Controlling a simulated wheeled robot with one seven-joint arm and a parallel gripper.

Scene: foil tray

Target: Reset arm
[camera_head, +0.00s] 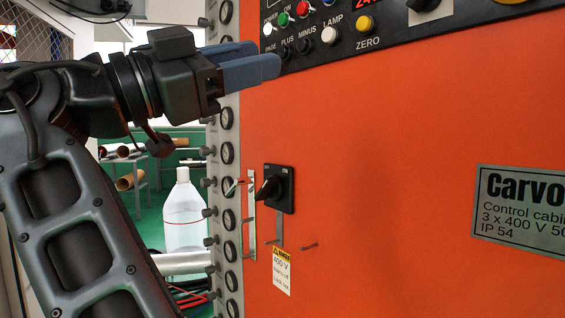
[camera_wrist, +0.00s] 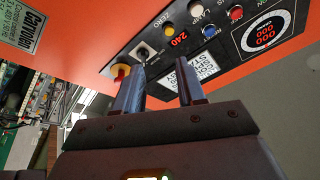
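My gripper (camera_head: 268,57) is raised at the upper left in the head view, its blue fingers pointing right, in front of the orange cabinet's edge. In the wrist view my gripper (camera_wrist: 159,68) has its two fingers apart, with nothing between them. The control panel (camera_wrist: 215,30) shows beyond the fingertips. I cannot tell how far the fingertips are from it. My arm fills the left side of the head view.
The orange cabinet (camera_head: 390,130) fills the right. A black rotary switch (camera_head: 275,188) sticks out of its face, above a yellow warning label (camera_head: 282,271). A nameplate (camera_head: 520,207) is at right. A clear bottle (camera_head: 183,220) stands behind, left of the cabinet.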

